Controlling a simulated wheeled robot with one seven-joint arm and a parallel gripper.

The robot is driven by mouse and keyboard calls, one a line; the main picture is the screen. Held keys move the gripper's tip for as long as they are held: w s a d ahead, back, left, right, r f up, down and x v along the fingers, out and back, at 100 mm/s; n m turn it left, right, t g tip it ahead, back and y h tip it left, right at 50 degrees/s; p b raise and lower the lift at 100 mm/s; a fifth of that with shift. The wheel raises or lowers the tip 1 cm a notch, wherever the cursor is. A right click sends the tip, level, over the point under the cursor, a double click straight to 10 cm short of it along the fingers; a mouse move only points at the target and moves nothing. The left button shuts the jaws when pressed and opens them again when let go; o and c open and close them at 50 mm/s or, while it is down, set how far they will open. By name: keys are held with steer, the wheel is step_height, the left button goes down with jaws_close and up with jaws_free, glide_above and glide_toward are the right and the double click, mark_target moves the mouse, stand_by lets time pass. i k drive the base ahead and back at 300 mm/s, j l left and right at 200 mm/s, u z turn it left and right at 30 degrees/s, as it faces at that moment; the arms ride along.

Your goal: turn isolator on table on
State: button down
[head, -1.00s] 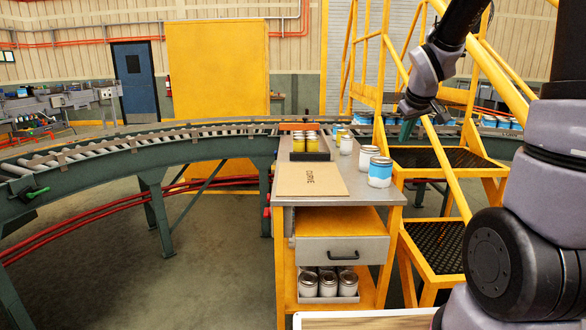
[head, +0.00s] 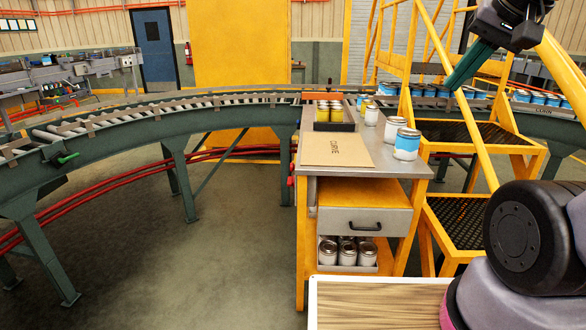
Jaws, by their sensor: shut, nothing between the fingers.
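The table (head: 384,164) is a grey-topped workbench in the middle, with a drawer and a lower shelf. A small red part (head: 291,181) sits on its left side; it is too small to tell whether it is the isolator or how it is set. No isolator handle shows clearly on the table top. My gripper (head: 455,84) is at the upper right, in front of the yellow stair, well above and to the right of the table. Its dark green fingers are shut and hold nothing.
A cardboard sheet (head: 337,150), a tray of yellow cans (head: 329,115) and a blue-white can (head: 407,144) stand on the table. A yellow stair (head: 458,202) stands at right. The floor left of the table is clear.

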mark_target(291, 181)
steer(key=i+j, duration=0.1)
steer(key=j, duration=0.6)
steer(key=i+j, duration=0.1)
steer(key=j, duration=0.55)
steer(key=i+j, duration=0.3)
steer(key=j, duration=0.15)
steer(key=i+j, duration=0.3)
steer(key=j, duration=0.15)
steer(key=i+j, duration=0.25)
steer(key=j, duration=0.2)
steer(key=i+l+z, duration=0.05)
